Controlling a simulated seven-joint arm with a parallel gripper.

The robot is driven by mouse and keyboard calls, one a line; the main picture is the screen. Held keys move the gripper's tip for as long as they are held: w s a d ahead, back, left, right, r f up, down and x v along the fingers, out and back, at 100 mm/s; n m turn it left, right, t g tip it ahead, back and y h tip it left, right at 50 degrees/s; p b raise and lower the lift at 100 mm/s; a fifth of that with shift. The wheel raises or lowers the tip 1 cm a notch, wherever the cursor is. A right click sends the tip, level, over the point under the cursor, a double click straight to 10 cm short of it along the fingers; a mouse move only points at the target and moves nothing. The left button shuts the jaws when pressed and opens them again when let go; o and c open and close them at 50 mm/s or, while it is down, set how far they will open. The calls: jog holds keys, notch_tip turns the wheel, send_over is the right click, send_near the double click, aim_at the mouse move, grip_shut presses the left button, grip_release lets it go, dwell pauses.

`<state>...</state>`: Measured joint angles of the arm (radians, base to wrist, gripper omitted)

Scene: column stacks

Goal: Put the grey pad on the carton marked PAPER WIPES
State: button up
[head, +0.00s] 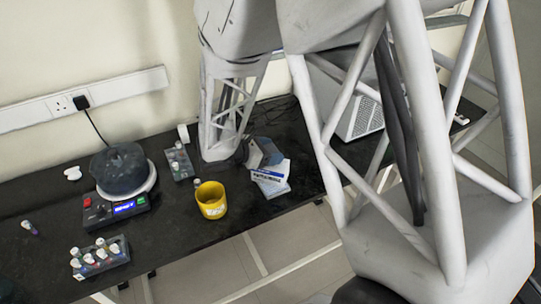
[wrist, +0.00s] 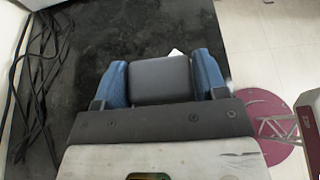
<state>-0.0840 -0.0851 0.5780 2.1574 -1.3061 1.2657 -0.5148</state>
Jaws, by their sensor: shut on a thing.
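My gripper (wrist: 162,84) has blue fingers on either side of the grey pad (wrist: 160,78) and is shut on it. The pad looks like a dark grey block and fills the gap between the fingers in the wrist view. In the head view my gripper (head: 262,153) is low over the table, just behind a white and light-blue carton (head: 270,175). The carton's label is too small to read for sure. A small white corner (wrist: 175,52) shows past the pad in the wrist view; the pad hides the rest of it.
Farther left are a device with a dark pot (head: 120,172) and racks of small bottles (head: 100,257). Black cables (wrist: 38,80) lie along the left in the wrist view. The table's front edge is near the carton.

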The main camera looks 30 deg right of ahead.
jog(key=shift+f, duration=0.95)
jog(key=shift+f, duration=0.15)
jog(key=o, duration=0.9)
jog(key=shift+o, duration=0.2)
jog(key=shift+r, duration=0.2)
jog(key=v, duration=1.2)
